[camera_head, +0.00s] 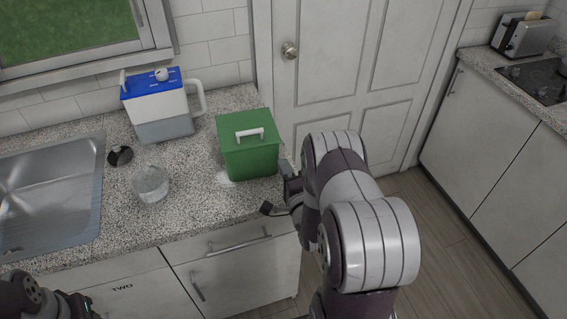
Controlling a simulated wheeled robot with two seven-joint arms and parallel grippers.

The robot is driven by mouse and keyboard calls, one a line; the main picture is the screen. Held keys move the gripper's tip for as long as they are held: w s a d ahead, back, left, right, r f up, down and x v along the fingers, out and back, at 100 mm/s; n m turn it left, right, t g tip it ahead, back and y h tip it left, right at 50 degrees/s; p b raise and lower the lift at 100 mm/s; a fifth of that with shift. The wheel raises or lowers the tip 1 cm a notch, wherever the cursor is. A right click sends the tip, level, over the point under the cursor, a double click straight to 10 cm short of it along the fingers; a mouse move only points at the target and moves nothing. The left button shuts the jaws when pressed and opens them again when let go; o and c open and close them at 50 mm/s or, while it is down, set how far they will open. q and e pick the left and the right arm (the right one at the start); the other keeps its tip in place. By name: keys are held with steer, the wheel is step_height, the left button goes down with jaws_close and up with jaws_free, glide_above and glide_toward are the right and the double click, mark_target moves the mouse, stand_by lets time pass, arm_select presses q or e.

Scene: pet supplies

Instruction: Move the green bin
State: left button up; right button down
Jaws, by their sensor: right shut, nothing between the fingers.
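The green bin (250,154) stands upright on the speckled counter, near its right end. It has a lid with a white handle (249,133) on top. My right gripper (275,192) is at the counter's right edge, just right of and in front of the bin's lower right side. It is shut with nothing in it, and I cannot tell whether it touches the bin. Part of my left arm shows at the bottom left corner, but its fingers are out of view.
A blue-lidded white jug (162,106) stands behind and left of the bin. A clear glass bowl (151,184), a small dark round item (120,156) and a steel sink (50,195) are further left. A white door (355,75) is behind; a toaster (522,35) sits on another counter.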

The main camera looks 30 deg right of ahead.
steer(key=shift+w+d, duration=0.15)
steer(key=shift+w, duration=0.45)
steer(key=shift+w+d+f, duration=0.1)
steer(key=shift+w, duration=0.2)
steer(key=b+x, duration=0.8)
steer(key=x, duration=0.5)
steer(key=shift+f, duration=0.1)
steer(key=shift+w+p, duration=0.25)
steer(key=shift+p, duration=0.05)
steer(key=shift+r, duration=0.25)
steer(key=shift+s, duration=0.1)
steer(key=shift+f, duration=0.1)
